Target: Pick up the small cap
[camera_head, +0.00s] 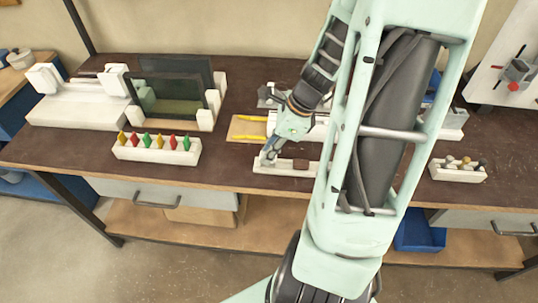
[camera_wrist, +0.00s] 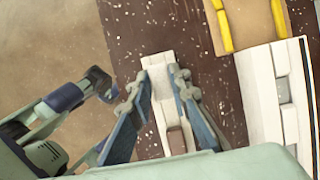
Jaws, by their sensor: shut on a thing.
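My gripper (camera_head: 268,157) is low at the left end of a narrow white holder (camera_head: 270,170) on the bench. In the wrist view, the fingers of my gripper (camera_wrist: 158,78) stand on both sides of the holder's end (camera_wrist: 160,62). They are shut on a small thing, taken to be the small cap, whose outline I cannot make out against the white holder. A brown block (camera_head: 301,165) sits in the same holder, to the right of the fingers; it also shows in the wrist view (camera_wrist: 176,140). I cannot tell whether the held thing touches the holder.
A white rack (camera_head: 150,152) with several red, yellow and green pieces stands to the left. A wooden tray (camera_head: 243,127) with yellow strips lies behind. A white rack (camera_head: 450,175) with several small knobs is at the right. My arm hides part of the bench.

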